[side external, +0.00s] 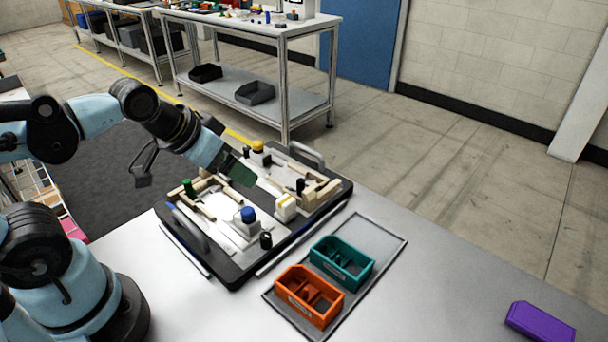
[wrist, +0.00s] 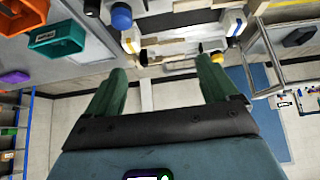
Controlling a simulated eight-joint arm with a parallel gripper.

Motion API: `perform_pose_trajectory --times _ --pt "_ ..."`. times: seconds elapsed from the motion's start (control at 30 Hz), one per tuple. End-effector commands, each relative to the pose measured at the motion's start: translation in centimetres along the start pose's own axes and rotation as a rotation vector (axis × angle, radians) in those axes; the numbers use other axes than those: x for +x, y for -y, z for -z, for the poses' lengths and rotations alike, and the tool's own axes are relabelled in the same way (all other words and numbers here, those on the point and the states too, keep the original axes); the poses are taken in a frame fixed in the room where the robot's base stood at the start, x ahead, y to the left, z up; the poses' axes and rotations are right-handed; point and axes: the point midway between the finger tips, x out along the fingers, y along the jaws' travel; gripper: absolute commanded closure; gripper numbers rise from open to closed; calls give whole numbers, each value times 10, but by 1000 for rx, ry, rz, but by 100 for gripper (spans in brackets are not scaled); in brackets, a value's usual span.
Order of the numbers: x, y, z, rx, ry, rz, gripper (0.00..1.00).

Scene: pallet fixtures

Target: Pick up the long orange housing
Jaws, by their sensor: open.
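The orange housing (side external: 303,307) is an open-topped box with inner dividers. It sits on a grey tray (side external: 371,237) at the front of the table, beside a teal housing (side external: 346,262). In the wrist view, the orange housing (wrist: 35,12) is cut off at the top left corner, with the teal housing (wrist: 60,48) just below it. My gripper (side external: 240,172) is above the pallet fixture, well to the upper left of the orange housing in the side view. In the wrist view its green fingers (wrist: 160,75) are spread apart with nothing between them.
A black-rimmed pallet fixture (side external: 232,277) with blocks, pegs and blue, yellow and green knobs stands left of the tray. A purple part (side external: 540,322) lies at the right table edge. The table between tray and purple part is clear. A workbench (side external: 283,30) stands behind.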

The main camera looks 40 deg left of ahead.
Motion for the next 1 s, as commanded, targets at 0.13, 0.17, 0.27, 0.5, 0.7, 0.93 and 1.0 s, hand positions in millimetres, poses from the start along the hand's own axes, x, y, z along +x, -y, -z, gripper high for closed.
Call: perform_pose_trajectory --times 0.13,0.17,0.27,0.5,0.7,0.93,1.0 --pt "0 0 0 -7 2 -2 13" --pt "0 -1 0 -17 5 -4 13" --pt "0 -8 1 -96 27 -25 13" --pt "1 -48 0 -554 199 -99 13" --pt "-1 -88 -4 -969 401 -87 13" --pt "-8 -130 -11 -1388 635 35 13" --pt "-10 -139 -14 -1481 689 82 13"
